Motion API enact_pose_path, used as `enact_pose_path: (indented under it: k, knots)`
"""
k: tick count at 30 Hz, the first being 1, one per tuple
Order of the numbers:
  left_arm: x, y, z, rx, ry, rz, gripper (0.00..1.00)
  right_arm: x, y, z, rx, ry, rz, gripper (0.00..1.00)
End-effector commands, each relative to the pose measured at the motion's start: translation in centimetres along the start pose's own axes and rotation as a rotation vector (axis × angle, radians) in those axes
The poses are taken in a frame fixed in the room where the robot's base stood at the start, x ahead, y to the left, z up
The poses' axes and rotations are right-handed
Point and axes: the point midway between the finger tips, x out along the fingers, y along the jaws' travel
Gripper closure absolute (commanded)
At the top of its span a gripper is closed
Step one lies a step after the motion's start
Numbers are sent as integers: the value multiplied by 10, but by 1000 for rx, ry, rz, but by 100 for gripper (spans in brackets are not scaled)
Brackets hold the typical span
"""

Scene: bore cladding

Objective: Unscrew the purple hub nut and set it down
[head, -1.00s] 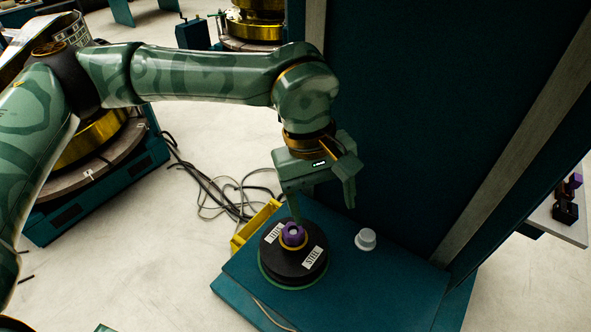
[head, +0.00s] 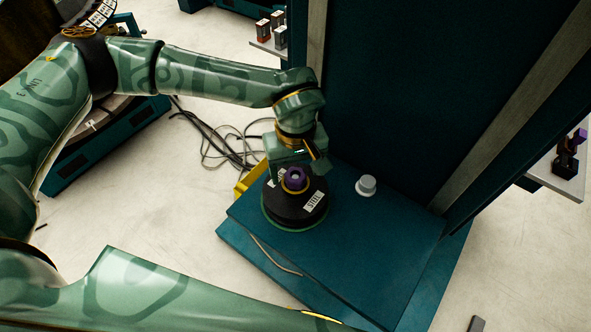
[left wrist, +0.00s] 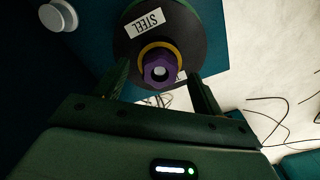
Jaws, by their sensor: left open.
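The purple hub nut (head: 295,178) sits on a yellow ring at the top of a black round hub (head: 290,208) with a "STEEL" label. In the left wrist view the nut (left wrist: 159,68) shows a round bore facing me. My left gripper (head: 293,158) is low on the far side of the hub, and its fingertips are hidden in the head view. In the left wrist view the fingers of the gripper (left wrist: 160,82) are apart, one to each side of the nut, with gaps between. The right gripper is not in view.
The hub stands on a teal base (head: 340,250) beside a tall dark teal panel (head: 420,90). A pale round knob (head: 366,186) stands right of the hub. A yellow part (head: 248,183) and loose cables (head: 215,145) lie to the left. The base's front is mostly clear.

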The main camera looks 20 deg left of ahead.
Motion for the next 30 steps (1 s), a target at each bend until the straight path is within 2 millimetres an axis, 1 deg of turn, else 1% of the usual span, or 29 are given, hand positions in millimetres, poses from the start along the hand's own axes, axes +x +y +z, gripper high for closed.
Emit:
enact_pose_path:
  k: [1, 5, 13, 14, 15, 17, 18, 19, 23, 25, 26, 30]
  knots:
    - [6, 0, 1, 0, -2, -1, 31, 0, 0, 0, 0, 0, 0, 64]
    - [14, 0, 0, 0, -1, 0, 31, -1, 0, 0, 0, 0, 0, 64]
    - [16, 0, 0, 1, 0, 1, 31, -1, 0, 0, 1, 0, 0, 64]
    - [15, 0, 0, 1, 0, 1, 34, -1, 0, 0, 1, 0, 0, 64]
    - [15, 0, 0, 1, 0, 1, 45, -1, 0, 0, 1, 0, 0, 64]
    - [15, 0, 0, 1, 0, 1, 62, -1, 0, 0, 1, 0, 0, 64]
    - [15, 0, 0, 1, -1, 1, 73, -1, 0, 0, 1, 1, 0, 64]
    - [15, 0, 0, 1, -1, 1, 81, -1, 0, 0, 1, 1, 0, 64]
    - [15, 0, 0, -10, -1, 1, 81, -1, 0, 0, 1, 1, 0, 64]
    - [15, 0, 0, -71, -1, 1, 81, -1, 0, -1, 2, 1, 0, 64]
    - [15, 0, 0, -119, -1, 1, 81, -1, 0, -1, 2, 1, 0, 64]
    - [14, 1, 0, -429, -2, 1, 81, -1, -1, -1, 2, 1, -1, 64]
